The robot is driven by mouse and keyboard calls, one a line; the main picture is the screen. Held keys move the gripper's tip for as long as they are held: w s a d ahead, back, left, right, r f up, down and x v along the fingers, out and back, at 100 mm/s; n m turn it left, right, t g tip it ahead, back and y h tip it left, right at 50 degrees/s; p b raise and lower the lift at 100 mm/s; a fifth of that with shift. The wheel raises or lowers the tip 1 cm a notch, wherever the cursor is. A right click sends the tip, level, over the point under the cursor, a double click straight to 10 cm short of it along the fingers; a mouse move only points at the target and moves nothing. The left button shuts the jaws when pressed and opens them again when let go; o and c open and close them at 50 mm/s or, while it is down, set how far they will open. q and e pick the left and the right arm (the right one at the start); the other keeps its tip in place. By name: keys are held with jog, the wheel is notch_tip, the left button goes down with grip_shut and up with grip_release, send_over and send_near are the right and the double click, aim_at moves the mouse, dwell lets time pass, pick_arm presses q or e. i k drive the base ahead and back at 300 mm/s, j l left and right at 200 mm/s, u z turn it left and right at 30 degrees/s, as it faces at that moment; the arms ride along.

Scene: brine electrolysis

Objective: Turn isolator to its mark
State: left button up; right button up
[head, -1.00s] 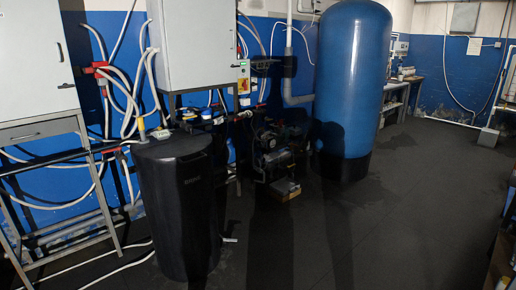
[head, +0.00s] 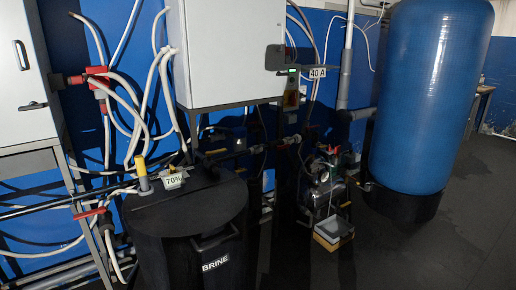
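Neither of my grippers is in view.
A black tank marked "BRINE" (head: 215,265) stands in front, with a "70%" tag (head: 174,181) on top. A pump-like unit (head: 325,190) sits right of it. A large blue tank (head: 430,100) stands further right. Dark floor (head: 400,260) at the lower right is clear.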

aim_at(292, 98)
jog(key=i+z, duration=0.15)
jog(key=i, duration=0.35)
jog(key=i+j+z, duration=0.15)
jog(key=i, duration=0.4)
jog(key=i+j+z, duration=0.15)
jog(key=i, duration=0.35)
jog(key=l+u, duration=0.25)
jog(key=l, duration=1.3)
jog(key=i+l+u, duration=0.2)
jog(key=i+l, duration=0.2)
jog(key=l, duration=0.2)
jog(key=i+l+u, duration=0.1)
jog(key=l, duration=0.25)
jog(key=i+l+u, duration=0.1)
jog(key=i+l, duration=0.15)
jog(key=i+l+u, duration=0.15)
jog(key=l, duration=0.3)
jog(key=i+l+u, duration=0.1)
jog(key=l, duration=0.25)
jog(key=i, duration=0.05)
